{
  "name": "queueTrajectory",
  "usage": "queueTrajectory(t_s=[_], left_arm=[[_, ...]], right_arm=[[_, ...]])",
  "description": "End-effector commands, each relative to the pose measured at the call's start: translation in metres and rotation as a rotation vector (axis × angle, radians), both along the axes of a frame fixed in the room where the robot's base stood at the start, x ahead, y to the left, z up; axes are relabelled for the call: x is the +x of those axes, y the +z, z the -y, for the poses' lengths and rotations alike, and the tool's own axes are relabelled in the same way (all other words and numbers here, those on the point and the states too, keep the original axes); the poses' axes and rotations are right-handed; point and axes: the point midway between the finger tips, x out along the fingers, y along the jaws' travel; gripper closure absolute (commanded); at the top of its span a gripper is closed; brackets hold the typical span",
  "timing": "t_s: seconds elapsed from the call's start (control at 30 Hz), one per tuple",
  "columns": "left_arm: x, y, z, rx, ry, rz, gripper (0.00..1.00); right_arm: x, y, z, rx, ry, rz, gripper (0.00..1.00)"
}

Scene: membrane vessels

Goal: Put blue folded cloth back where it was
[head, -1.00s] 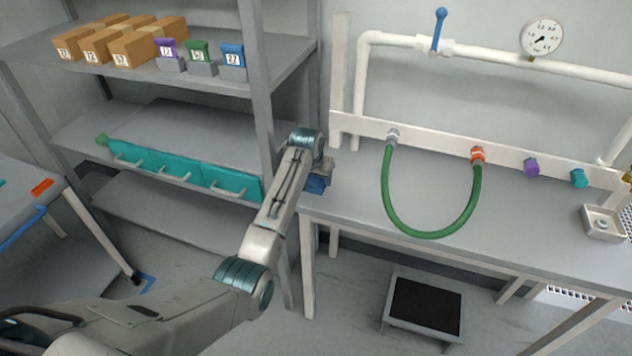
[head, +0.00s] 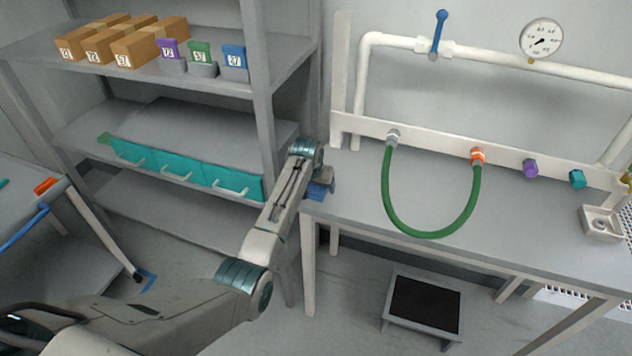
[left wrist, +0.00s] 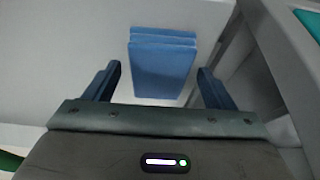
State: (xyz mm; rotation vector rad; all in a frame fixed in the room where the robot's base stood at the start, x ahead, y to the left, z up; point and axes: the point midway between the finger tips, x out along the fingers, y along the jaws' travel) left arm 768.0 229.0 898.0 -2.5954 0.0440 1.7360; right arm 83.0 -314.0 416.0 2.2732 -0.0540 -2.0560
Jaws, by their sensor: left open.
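The blue folded cloth (left wrist: 162,68) lies on a pale grey surface in the left wrist view, with its layered edge at the top. In the head view a bit of blue, seemingly the cloth (head: 319,191), shows at the bench's left end, mostly hidden by my left arm. My left gripper (left wrist: 158,72) is open, with one dark blue finger on each side of the cloth in the picture. Gaps show between the fingers and the cloth, and nothing is held. I cannot tell the height of the fingertips above the surface. My right gripper is not in view.
The bench (head: 520,235) carries a green hose (head: 433,234) looped between two ports. A grey shelf unit (head: 262,110) stands close left of my arm, with teal drawers (head: 180,168) and cardboard boxes (head: 133,47). A low black-topped step (head: 425,303) sits on the floor.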

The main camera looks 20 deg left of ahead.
Motion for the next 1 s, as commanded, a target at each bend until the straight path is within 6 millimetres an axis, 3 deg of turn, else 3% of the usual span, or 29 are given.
queueTrajectory(t_s=[0.27, 0.7, 1.0], left_arm=[[-0.010, 0.027, 0.000, 0.000, 0.000, 0.005, 0.23], [-0.041, 0.102, -0.001, 0.000, 0.000, 0.003, 0.23], [-0.046, 0.113, -0.001, 0.000, 0.000, 0.000, 0.23]], right_arm=[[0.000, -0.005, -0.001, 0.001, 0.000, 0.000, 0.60], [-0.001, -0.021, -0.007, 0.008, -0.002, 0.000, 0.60], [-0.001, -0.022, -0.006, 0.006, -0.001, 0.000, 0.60]])
